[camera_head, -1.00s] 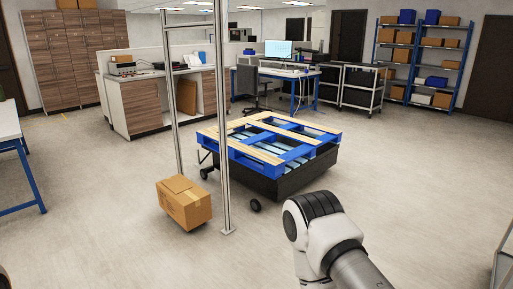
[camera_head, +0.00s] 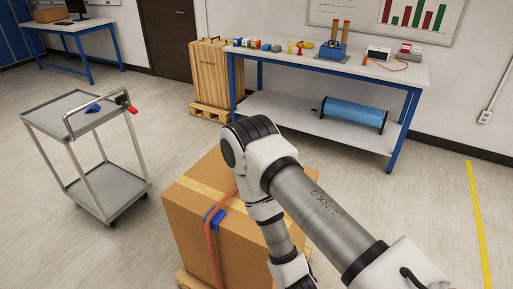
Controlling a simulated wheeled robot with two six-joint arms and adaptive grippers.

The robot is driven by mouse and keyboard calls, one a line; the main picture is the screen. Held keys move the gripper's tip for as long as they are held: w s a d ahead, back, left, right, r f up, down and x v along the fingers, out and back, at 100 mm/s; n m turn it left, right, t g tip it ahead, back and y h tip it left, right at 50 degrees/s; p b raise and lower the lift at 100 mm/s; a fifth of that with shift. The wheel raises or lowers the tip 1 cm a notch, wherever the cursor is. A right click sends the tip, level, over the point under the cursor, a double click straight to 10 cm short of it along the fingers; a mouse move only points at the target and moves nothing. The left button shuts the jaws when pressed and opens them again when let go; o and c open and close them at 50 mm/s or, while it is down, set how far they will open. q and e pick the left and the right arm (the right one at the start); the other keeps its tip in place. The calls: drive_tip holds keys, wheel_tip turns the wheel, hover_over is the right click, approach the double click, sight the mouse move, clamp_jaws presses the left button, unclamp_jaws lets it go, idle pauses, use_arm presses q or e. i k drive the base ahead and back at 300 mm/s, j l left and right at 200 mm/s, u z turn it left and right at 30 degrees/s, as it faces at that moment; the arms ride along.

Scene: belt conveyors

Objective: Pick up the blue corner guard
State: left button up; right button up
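A small blue piece (camera_head: 93,108), which looks like a corner guard, lies on the top shelf of a grey cart (camera_head: 60,111) at the left. Another blue piece (camera_head: 215,219) sits on the top edge of a large cardboard box (camera_head: 190,222), under an orange strap (camera_head: 211,250). My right arm comes in from the right, bends above the box and hides part of it. Its wrist runs down to the bottom edge, and the gripper's fingers are out of the picture. My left gripper is not in view.
A red-and-black tool (camera_head: 126,103) lies at the cart's handle end. A workbench (camera_head: 390,72) with small items stands at the back, with a blue roll (camera_head: 353,114) on its lower shelf. A wooden crate (camera_head: 211,72) stands beside it. Floor between cart and box is clear.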

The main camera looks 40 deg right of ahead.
sight(216, 219)
drive_tip(key=i+j+z, duration=0.2)
drive_tip(key=z, duration=0.2)
drive_tip(key=i+j+z, duration=0.2)
drive_tip(key=j+z, duration=0.2)
drive_tip(key=i+j+z, duration=0.1)
drive_tip(key=j+z, duration=1.25)
drive_tip(key=j, duration=0.4)
drive_tip(key=l+u, duration=0.1)
drive_tip(key=l, duration=0.95)
drive_tip(key=k, duration=0.05)
